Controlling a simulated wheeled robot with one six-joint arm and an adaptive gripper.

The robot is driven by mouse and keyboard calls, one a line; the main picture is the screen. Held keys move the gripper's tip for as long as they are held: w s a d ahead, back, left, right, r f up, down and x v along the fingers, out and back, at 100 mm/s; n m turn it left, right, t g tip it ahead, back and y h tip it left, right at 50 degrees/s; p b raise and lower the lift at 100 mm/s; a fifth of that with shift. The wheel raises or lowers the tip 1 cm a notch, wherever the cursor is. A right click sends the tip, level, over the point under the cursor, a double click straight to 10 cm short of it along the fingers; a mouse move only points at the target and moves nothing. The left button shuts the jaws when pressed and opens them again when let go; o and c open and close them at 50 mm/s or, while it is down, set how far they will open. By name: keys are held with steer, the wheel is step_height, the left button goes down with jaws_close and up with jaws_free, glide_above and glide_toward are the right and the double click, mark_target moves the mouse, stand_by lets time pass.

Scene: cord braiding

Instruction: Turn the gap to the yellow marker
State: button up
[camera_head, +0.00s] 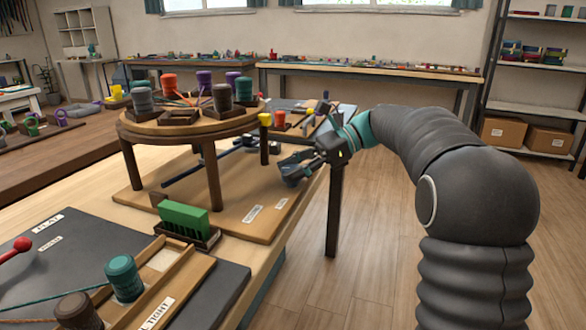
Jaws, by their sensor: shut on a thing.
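A round wooden stand (190,130) on several legs carries upright coloured bobbins, with cords running in to its centre. A yellow piece (265,119), which looks like the yellow marker, shows at the stand's right rim. I cannot make out the gap clearly among the bobbins. My gripper (291,172) is low to the right of the stand, above the wooden base board. It is shut on a dark thing, whose shape the fingers mostly hide. A dark bar (200,168) runs beneath the stand's top; I cannot tell whether it joins what I hold.
A green comb-like block (185,219) stands in a holder at the board's near edge. A teal bobbin (124,278) and a brown bobbin (77,311) are in front. A dark post (334,210) stands close by my gripper. The floor at right is clear.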

steer(key=shift+n+g+h, duration=0.4)
steer(key=shift+n+g, duration=0.6)
steer(key=shift+g, duration=0.1)
steer(key=o, duration=1.2)
steer(key=shift+a, duration=0.15)
steer(key=shift+c, duration=0.2)
steer(key=shift+t, duration=0.3)
